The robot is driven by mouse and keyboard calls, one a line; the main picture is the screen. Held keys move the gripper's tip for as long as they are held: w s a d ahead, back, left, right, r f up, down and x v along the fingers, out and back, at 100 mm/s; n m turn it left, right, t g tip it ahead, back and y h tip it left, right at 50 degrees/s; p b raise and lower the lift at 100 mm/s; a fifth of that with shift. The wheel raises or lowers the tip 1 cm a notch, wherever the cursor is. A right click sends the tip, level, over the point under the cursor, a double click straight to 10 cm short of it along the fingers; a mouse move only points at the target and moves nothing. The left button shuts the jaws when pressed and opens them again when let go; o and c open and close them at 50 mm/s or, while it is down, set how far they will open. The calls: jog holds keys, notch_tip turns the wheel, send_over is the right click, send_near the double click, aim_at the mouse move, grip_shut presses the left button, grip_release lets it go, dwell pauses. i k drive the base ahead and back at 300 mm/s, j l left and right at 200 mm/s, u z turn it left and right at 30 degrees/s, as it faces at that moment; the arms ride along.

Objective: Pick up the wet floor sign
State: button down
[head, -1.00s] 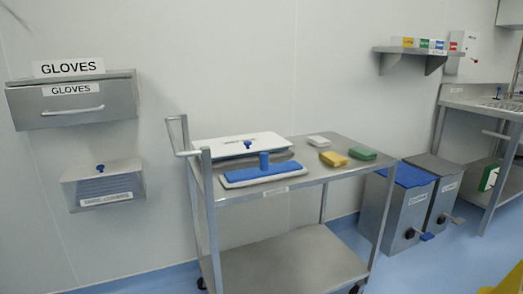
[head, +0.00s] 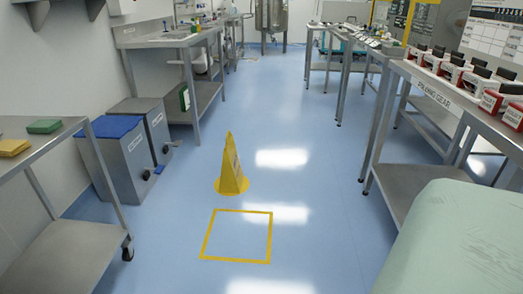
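The wet floor sign (head: 231,168) is a yellow, cone-like stand. It stands upright on the blue floor in the middle of the aisle. It is just beyond a yellow taped square outline (head: 238,211) on the floor, and the square is empty. My gripper is not in the head view.
A steel cart (head: 38,155) with yellow and green sponges is at the left, beside two pedal bins, one blue-lidded (head: 118,160). A steel table (head: 440,98) with several red and white items is at the right. A pale green rounded surface (head: 450,245) fills the lower right.

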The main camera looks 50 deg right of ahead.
aim_at(231, 175)
jog(key=z, duration=1.25)
